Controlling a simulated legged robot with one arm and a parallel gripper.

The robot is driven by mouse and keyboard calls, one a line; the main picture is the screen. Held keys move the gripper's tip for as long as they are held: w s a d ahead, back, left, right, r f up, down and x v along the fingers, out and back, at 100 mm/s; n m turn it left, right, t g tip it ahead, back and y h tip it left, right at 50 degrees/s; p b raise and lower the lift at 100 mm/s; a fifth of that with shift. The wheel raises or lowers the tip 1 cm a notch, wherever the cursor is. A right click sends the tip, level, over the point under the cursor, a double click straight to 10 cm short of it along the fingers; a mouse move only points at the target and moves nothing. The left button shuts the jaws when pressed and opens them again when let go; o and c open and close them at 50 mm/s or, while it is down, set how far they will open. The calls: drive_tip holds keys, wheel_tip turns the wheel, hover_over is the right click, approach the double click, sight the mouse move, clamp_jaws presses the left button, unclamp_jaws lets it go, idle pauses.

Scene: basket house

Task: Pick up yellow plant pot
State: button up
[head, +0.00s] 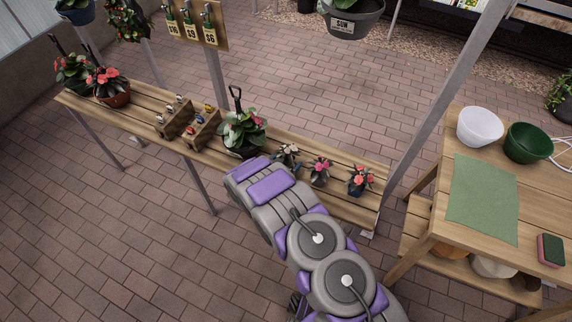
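I cannot make out a clearly yellow plant pot. Several potted plants stand on the slatted wooden bench (330,204). A larger leafy plant with pink flowers (243,130) stands in a dark pot near the middle. Three small flowering plants, white (288,154), pink (320,171) and red (360,180), stand toward the bench's right end. The red one has a dark blue pot. My grey and purple arm reaches from the bottom to the bench. Its far end, my gripper (246,168), is just in front of the larger plant. The fingers are hidden, and anything held cannot be seen.
Wooden boxes (203,130) sit left of the larger plant. The right table (535,192) holds a white pot (480,126), a green pot (528,142), a green mat (484,198) and a sponge (551,250). A metal post (440,92) rises between bench and table. Brick floor lies open at left.

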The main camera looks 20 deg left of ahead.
drive_tip(key=c, duration=1.1)
drive_tip(key=shift+r, duration=0.15)
